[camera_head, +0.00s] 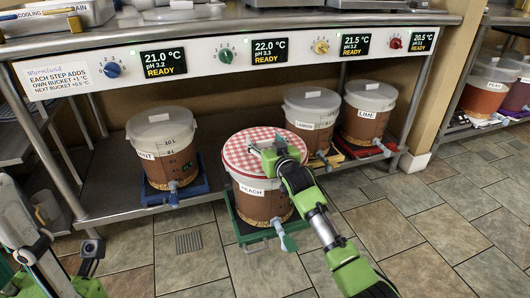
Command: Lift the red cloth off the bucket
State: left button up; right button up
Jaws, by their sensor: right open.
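The red cloth (243,148) is red-and-white checked and lies over the top of the bucket labelled PEACH (262,204). This bucket stands upright on a green stand, in front of the shelf with the other buckets. My right gripper (259,151) is open over the right part of the cloth, coming in from the lower right. Its fingers are small here, and I cannot tell whether they touch the cloth. The gripper and wrist hide part of the cloth's right side. My left gripper is not in view; only parts of my left arm show at lower left.
A lidded bucket (161,131) on a blue stand is at left. The LEMON bucket (311,106) and LIME bucket (367,103) stand behind at right. A panel with knobs and displays (226,58) runs above. Tiled floor (430,240) is free at right.

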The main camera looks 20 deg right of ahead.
jog(key=c, duration=1.2)
jog(key=shift+c, duration=0.2)
jog(key=shift+r, duration=0.15)
